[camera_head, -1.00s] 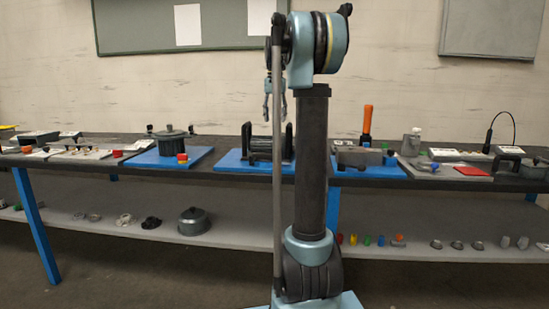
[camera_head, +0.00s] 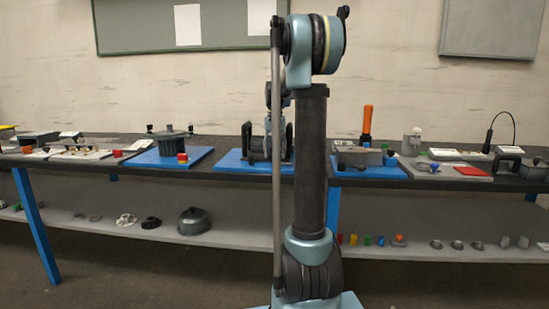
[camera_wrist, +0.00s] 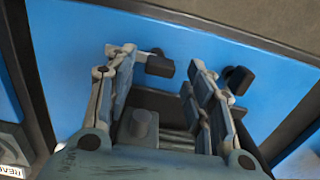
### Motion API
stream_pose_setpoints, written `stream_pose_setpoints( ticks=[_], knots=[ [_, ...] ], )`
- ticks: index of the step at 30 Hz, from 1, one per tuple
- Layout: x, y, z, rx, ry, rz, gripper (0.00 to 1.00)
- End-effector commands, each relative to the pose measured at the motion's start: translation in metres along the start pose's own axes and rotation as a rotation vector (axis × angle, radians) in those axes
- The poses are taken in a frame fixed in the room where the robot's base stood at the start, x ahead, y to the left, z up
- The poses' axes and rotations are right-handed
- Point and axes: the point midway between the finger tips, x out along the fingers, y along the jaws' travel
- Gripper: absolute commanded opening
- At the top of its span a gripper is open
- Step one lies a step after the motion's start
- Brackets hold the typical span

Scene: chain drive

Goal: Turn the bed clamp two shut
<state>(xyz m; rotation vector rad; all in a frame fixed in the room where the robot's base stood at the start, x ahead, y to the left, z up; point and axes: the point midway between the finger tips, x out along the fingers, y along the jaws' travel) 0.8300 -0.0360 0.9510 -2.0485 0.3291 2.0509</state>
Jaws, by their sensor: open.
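My gripper (camera_wrist: 158,62) is open and points down over a dark machine bed (camera_wrist: 170,108) on a blue mat. A black clamp-like lever (camera_wrist: 160,66) shows between the fingertips, close to the left one. Another black lever (camera_wrist: 238,80) is just right of the right finger. I cannot tell which is bed clamp two, or whether a finger touches either. A grey round knob (camera_wrist: 143,123) lies between the fingers, nearer the palm. In the head view my gripper (camera_head: 268,145) is low at the dark bed unit (camera_head: 288,145), partly hidden by my arm.
The blue mat (camera_head: 228,163) lies on a long dark bench. Bare blue mat (camera_wrist: 75,40) surrounds the bed's far side.

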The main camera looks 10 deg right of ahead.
Motion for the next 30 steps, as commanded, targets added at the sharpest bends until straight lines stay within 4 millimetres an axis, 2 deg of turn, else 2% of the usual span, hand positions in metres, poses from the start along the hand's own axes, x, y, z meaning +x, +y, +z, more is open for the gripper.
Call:
stream_pose_setpoints(
  ticks=[6,15,17,21,30],
  knots=[
    [0.015,0.000,0.000,0.000,0.000,0.000,0.48],
    [0.017,0.000,0.000,0.000,0.000,0.000,0.48],
    [0.017,0.000,0.000,0.000,0.000,0.000,0.37],
    [0.017,0.000,0.000,0.000,0.000,0.000,0.05],
    [0.017,0.000,0.000,-0.014,0.000,0.000,0.04]
  ],
)
